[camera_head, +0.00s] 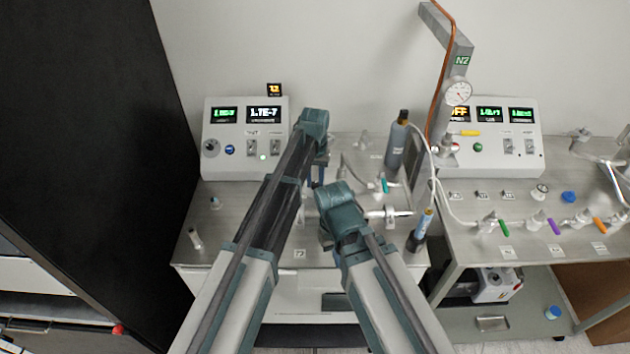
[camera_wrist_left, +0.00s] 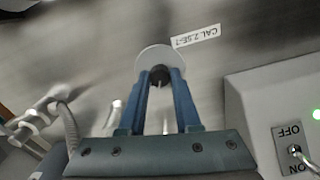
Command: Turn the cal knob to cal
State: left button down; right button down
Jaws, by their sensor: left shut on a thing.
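My left gripper (camera_head: 318,174) points down at the bench beside the left control box. In the left wrist view its two blue fingers (camera_wrist_left: 160,82) are shut on a small black knob (camera_wrist_left: 160,74), one finger on each side. The knob sits on a pale round disc (camera_wrist_left: 150,57). A white label reading "CAL 2.5E-7" (camera_wrist_left: 195,37) lies beside the disc. In the head view the knob is hidden by my left gripper and arm. My right arm's wrist (camera_head: 340,205) is over the front middle of the bench. Its fingers are mostly hidden, so their opening is unclear.
The left control box (camera_head: 238,165) has two displays, one reading "1.7E-7", a dial and switches. Glass tubing, a grey cylinder (camera_head: 395,150) and a metal fitting (camera_head: 388,212) stand right of my grippers. A second box (camera_head: 490,165) is on the right bench.

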aim_at(315, 184)
pick_arm(q)
jog(key=shift+m, duration=2.1)
jog(key=c, duration=0.6)
grip_release()
notch_tip(315, 184, up, 14)
jog(key=p, duration=1.3)
jog(key=shift+p, duration=0.4)
pick_arm(e)
notch_tip(315, 184, up, 14)
pick_arm(q)
jog(key=shift+f, duration=0.15)
pick_arm(e)
jog(key=shift+f, duration=0.1)
